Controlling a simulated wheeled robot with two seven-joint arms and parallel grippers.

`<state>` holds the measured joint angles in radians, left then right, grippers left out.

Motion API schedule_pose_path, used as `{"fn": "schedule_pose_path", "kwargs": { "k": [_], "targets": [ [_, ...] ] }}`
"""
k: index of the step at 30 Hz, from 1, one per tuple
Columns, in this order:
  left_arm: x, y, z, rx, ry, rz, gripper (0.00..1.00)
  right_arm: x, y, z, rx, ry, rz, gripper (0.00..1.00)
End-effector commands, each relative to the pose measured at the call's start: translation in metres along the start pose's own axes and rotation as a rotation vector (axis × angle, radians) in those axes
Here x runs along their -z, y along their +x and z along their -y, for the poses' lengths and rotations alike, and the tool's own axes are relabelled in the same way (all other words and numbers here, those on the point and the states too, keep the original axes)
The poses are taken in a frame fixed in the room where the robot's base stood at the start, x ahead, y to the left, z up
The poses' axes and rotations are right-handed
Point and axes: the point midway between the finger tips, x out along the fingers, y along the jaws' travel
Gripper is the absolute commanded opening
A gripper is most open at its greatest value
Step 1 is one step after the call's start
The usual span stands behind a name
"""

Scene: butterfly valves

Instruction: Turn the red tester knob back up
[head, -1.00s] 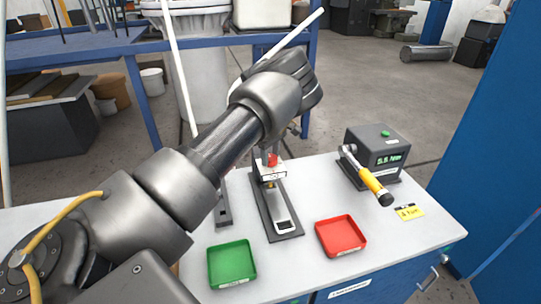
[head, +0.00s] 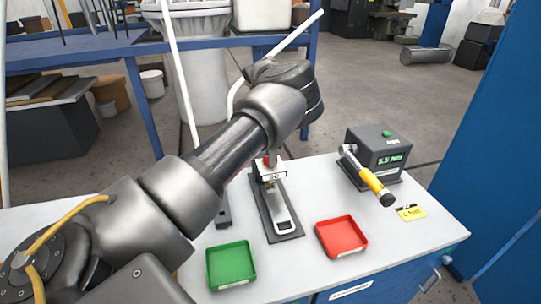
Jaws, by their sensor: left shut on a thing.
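The red tester knob (head: 269,160) shows as a small red patch on top of the tester stand, just above its white label. The tester (head: 283,222) stands on a dark base plate on the white bench. My left gripper (head: 272,150) is over the knob, mostly hidden behind my own wrist and forearm. It is shut on the red knob, though the fingertips barely show. How far the knob is turned cannot be seen. My right gripper is not in view.
A green tray (head: 231,265) and a red tray (head: 341,237) lie at the bench front. A blue cabinet (head: 490,170) borders the right side.

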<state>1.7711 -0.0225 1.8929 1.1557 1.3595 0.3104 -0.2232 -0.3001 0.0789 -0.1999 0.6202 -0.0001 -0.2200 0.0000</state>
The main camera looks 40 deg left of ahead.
Motion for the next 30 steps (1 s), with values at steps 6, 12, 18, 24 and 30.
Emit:
{"fn": "schedule_pose_path", "kwargs": {
  "k": [6, 12, 18, 24, 30],
  "targets": [
    [0.0001, -0.0005, 0.0000, -0.001, -0.205, -0.001, 0.20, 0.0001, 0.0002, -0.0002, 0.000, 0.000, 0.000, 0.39],
    [0.0001, -0.0005, 0.0000, -0.002, -0.395, -0.001, 0.20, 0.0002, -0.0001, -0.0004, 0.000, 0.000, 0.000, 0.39],
    [-0.0001, -0.0005, 0.0003, -0.002, -0.585, 0.000, 0.20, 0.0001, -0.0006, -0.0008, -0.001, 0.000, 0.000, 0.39],
    [-0.0003, -0.0004, 0.0006, -0.001, -0.775, 0.000, 0.20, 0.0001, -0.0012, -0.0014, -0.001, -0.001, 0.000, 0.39],
    [-0.0005, -0.0004, 0.0009, -0.001, -0.965, 0.000, 0.20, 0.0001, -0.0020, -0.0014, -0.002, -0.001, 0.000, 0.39]
  ]
}}
